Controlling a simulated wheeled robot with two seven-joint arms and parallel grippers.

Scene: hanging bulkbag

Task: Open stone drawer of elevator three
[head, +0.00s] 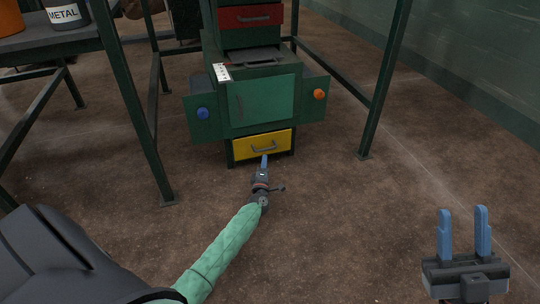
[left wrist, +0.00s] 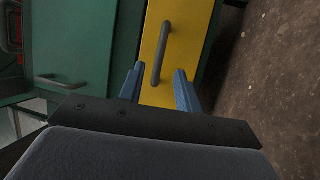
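The green cabinet (head: 265,98) stands at the back centre. Its lowest drawer is yellow (head: 275,142) with a dark bar handle (head: 264,149), and looks closed. No stone label is readable on it. My left gripper (head: 264,160) is at the front of the yellow drawer, close to the handle. In the left wrist view its blue fingers (left wrist: 159,88) are apart, with the handle (left wrist: 161,55) ahead between them; I cannot tell if they touch it. My right gripper (head: 463,232) is open and empty at the lower right, away from the cabinet.
A red drawer (head: 250,16) is higher up. A blue knob (head: 203,113) and an orange knob (head: 320,94) sit on side panels. Dark green frame legs (head: 139,110) stand on both sides. A container marked METAL (head: 68,14) stands upper left. The brown floor in front is clear.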

